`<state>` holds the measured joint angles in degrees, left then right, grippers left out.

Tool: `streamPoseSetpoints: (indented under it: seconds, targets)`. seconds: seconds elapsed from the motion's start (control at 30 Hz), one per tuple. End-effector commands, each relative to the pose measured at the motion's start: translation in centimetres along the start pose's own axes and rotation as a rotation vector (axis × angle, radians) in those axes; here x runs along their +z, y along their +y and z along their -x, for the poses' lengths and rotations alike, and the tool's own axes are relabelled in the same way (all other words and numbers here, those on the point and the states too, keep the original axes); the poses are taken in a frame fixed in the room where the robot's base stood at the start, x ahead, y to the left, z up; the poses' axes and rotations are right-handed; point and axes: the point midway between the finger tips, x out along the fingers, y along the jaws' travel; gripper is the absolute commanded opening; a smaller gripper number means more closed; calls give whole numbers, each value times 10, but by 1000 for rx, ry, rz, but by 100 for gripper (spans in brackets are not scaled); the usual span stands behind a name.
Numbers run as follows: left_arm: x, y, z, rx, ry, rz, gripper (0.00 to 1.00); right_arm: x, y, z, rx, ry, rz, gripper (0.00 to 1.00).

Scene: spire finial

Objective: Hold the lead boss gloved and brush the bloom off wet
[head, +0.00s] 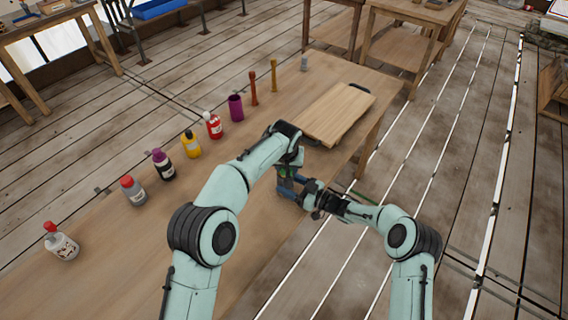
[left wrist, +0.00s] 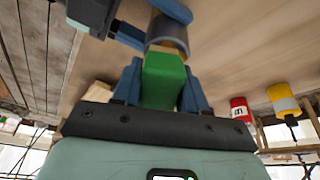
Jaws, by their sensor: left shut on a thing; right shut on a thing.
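My left gripper (head: 287,172) is shut on a green block (left wrist: 163,78), seen between its blue fingers in the left wrist view. The block looks like the brush's handle. A tan band (left wrist: 163,49) lies at its far end, against or very near a dark grey round piece (left wrist: 172,32) that looks like the lead boss. My right gripper (head: 290,188) comes in from the right, its blue fingers at the grey piece; it is shut on it. In the head view both grippers meet over the bench's near edge and mostly hide the held things. No glove is clearly visible.
The wooden bench (head: 110,240) carries a row of bottles, including a red one (head: 213,125) and a yellow one (head: 191,144), then a purple cup (head: 236,107) and two upright brown sticks (head: 253,88). A wooden board (head: 335,112) lies beyond my grippers.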

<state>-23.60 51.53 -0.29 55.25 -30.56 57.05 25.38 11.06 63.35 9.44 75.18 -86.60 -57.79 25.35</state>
Motion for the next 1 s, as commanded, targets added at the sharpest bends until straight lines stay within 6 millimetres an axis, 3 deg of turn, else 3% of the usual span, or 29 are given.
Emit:
streamPoseSetpoints:
  seconds: [0.53, 1.0]
  targets:
    - [-12, -17, -5, -1, -1, 1, 18, -1, 0, 0, 0, 2, 0, 26]
    - [-6, -9, -3, -1, -1, 0, 18, -1, 0, 0, 0, 1, 1, 26]
